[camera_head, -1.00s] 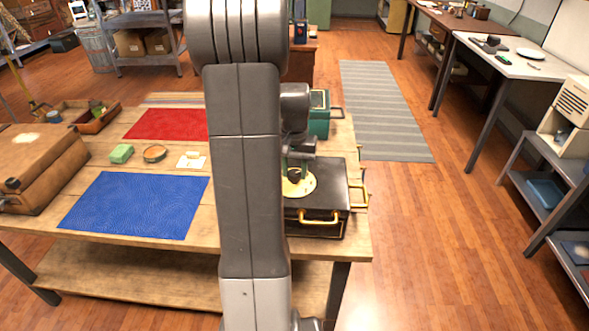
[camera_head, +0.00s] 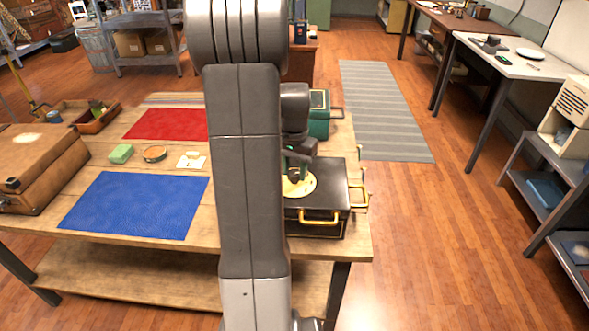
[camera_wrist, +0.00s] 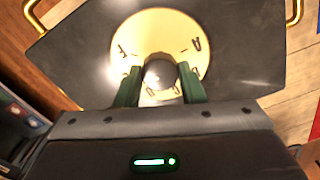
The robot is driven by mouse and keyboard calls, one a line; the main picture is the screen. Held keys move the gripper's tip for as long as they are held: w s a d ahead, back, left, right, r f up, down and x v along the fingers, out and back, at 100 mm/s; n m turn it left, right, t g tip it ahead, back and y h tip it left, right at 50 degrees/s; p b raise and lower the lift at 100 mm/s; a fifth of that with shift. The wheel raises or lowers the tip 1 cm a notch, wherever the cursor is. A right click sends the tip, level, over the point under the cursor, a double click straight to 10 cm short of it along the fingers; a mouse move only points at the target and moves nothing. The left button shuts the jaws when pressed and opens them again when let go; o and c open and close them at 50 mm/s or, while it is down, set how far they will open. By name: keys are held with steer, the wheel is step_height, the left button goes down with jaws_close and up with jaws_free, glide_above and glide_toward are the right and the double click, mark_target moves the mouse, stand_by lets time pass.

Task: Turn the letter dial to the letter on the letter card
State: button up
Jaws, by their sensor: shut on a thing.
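The letter dial is a cream-yellow disc (camera_wrist: 165,30) with dark letters around its edge, on top of a black case (camera_head: 330,200). Its dark round knob (camera_wrist: 158,73) is at the centre. My gripper (camera_wrist: 160,82) comes down over the dial, its two green fingers shut on the knob from both sides. An "A" shows at the right of the disc; other letters are tilted or partly covered. In the head view my arm hides part of the disc. A small white card (camera_head: 186,164) lies on the table left of my arm; any letter on it is too small to read.
The black case has brass handles (camera_head: 319,217) at its front and right. A teal box (camera_head: 319,122) stands behind it. A blue mat (camera_head: 135,205), a red mat (camera_head: 165,124), a green block (camera_head: 121,154), a round tin (camera_head: 154,154) and a brown case (camera_head: 40,170) share the table.

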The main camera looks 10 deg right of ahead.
mark_target(294, 173)
steer(key=o, duration=1)
step_height(294, 173, up, 14)
steer(key=shift+f, duration=0.1)
step_height(294, 173, down, 14)
steer(key=shift+r, duration=0.1)
stand_by(0.4)
